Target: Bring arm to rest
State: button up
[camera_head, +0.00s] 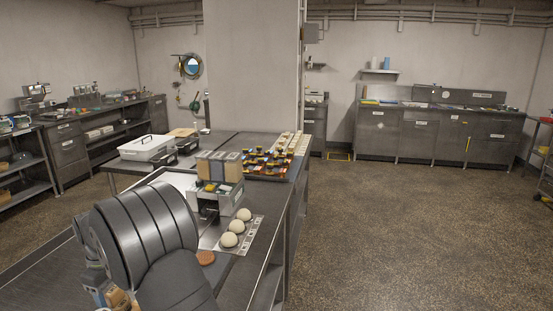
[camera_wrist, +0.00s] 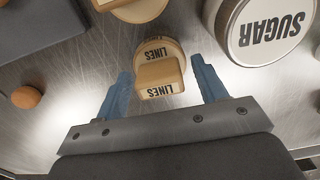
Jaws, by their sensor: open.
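My gripper (camera_wrist: 160,90) shows in the wrist view with its two blue fingers spread apart. A round, tan-and-cream stamp-like piece labelled "LINES" (camera_wrist: 160,80) shows between and beyond the fingers. Gaps show on both sides of it, and I cannot tell its exact height relative to the fingertips. In the head view my dark arm fills the lower left, and the gripper itself is hidden there.
In the wrist view a round container labelled "SUGAR" (camera_wrist: 268,28) stands at the upper right and a brown ball (camera_wrist: 27,97) at the left. In the head view, pale dough domes (camera_head: 229,239) sit on the steel table near a tray of colourful items (camera_head: 266,178).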

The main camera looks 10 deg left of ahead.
notch_tip(320, 180, up, 5)
jog(key=shift+a+f, duration=0.1)
jog(key=shift+f, duration=0.1)
jog(key=w+d+r, duration=0.6)
jog(key=d+r, duration=0.1)
jog(key=d, duration=0.3)
jog(key=w+d+f, duration=0.1)
jog(key=w+f, duration=0.1)
jog(key=w, duration=0.3)
jog(key=w+d+f, duration=0.2)
jog(key=w, duration=0.3)
jog(key=w+d+f, duration=0.2)
jog(key=w, duration=0.4)
jog(key=shift+d, duration=0.25)
jog(key=shift+f, duration=0.4)
